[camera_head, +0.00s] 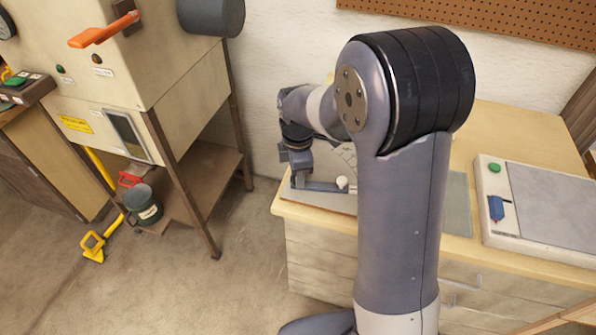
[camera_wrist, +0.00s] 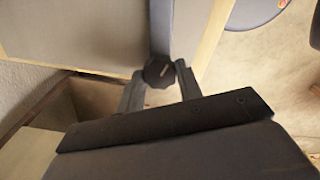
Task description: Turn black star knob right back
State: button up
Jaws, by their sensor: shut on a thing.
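The black star knob (camera_wrist: 158,73) shows in the wrist view, with a small pale mark on its top. It sits at the near end of a blue-grey bar (camera_wrist: 161,28). My gripper (camera_wrist: 160,79) has one finger on each side of the knob and is shut on it. In the head view my gripper (camera_head: 300,168) points down over the left corner of the wooden workbench (camera_head: 310,222). The blue-grey bar there (camera_head: 322,187) lies on a pale plate, beside a white ball (camera_head: 342,182). The knob is hidden in the head view by my gripper.
My arm covers the middle of the workbench. A panel with a green button and a blue switch (camera_head: 496,208) is on the right of the bench. A beige machine with an orange lever (camera_head: 104,30) stands at left, a dark bucket (camera_head: 143,204) below it. Floor between them is clear.

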dwell(0.3)
jog(key=o, duration=1)
notch_tip(320, 180, up, 11)
jog(key=shift+f, duration=0.1)
notch_tip(320, 180, down, 10)
jog(key=shift+f, duration=0.45)
dwell(0.4)
